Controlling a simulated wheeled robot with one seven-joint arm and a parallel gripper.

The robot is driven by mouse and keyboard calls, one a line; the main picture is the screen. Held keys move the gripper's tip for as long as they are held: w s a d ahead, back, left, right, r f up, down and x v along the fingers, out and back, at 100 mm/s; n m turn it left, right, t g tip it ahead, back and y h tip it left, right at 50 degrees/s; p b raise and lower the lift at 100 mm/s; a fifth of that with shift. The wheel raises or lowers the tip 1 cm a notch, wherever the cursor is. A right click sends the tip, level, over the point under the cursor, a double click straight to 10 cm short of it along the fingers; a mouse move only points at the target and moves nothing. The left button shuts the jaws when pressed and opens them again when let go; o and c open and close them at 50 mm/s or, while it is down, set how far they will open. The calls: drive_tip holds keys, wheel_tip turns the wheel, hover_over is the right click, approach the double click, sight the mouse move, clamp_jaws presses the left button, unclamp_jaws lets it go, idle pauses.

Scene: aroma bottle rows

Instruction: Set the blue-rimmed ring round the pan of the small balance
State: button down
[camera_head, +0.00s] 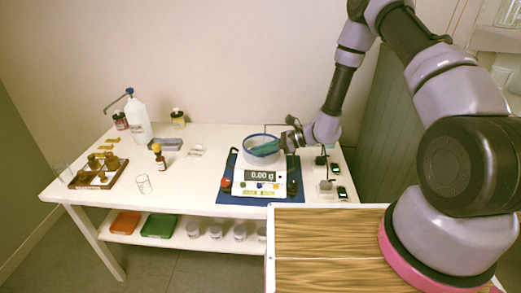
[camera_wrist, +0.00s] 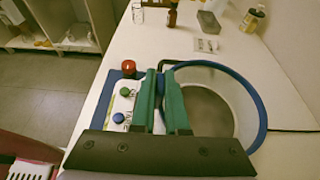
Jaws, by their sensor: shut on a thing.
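The blue-rimmed ring (camera_head: 262,154) is a clear-walled hoop at the top of the small balance (camera_head: 262,188), whose display reads 0.00 g. In the wrist view the ring (camera_wrist: 263,112) shows large on the right, with a grey round pan (camera_wrist: 208,108) seen through it. My gripper (camera_head: 285,141) comes in from the right in the head view. Its two green fingers (camera_wrist: 161,78) are shut on the ring's wall at one side. I cannot tell whether the ring's lower edge touches the balance or hangs just above it.
The balance stands on a blue mat (camera_head: 229,198). A wash bottle (camera_head: 139,122), a brown dropper bottle (camera_head: 159,160), a wooden rack (camera_head: 97,178) and a glass beaker (camera_head: 144,184) stand to the left. Small dark-topped items (camera_head: 325,187) stand close on the right.

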drive_tip(key=shift+f, duration=0.35)
drive_tip(key=c, duration=0.8)
unclamp_jaws()
drive_tip(key=shift+c, duration=0.2)
drive_tip(key=shift+d, duration=0.15)
drive_tip(key=v, duration=1)
drive_tip(key=s+d+r+n+h, duration=0.3)
drive_tip(key=r+n, duration=0.2)
drive_tip(key=r, duration=0.7)
drive_tip(key=s+d+r+n+h, duration=0.2)
drive_tip(key=s+d+r+n, duration=0.15)
drive_tip(key=r, duration=0.85)
drive_tip(key=s+d+r+n+t+h, duration=0.2)
drive_tip(key=s+d+r, duration=0.3)
drive_tip(key=r, duration=0.3)
drive_tip(key=s+d+r+n+t+h, duration=0.3)
drive_tip(key=s+d+r, duration=0.3)
drive_tip(key=s+r, duration=0.2)
drive_tip(key=shift+n+t+h, duration=0.35)
drive_tip(key=shift+t+h, duration=0.45)
drive_tip(key=shift+t, duration=0.1)
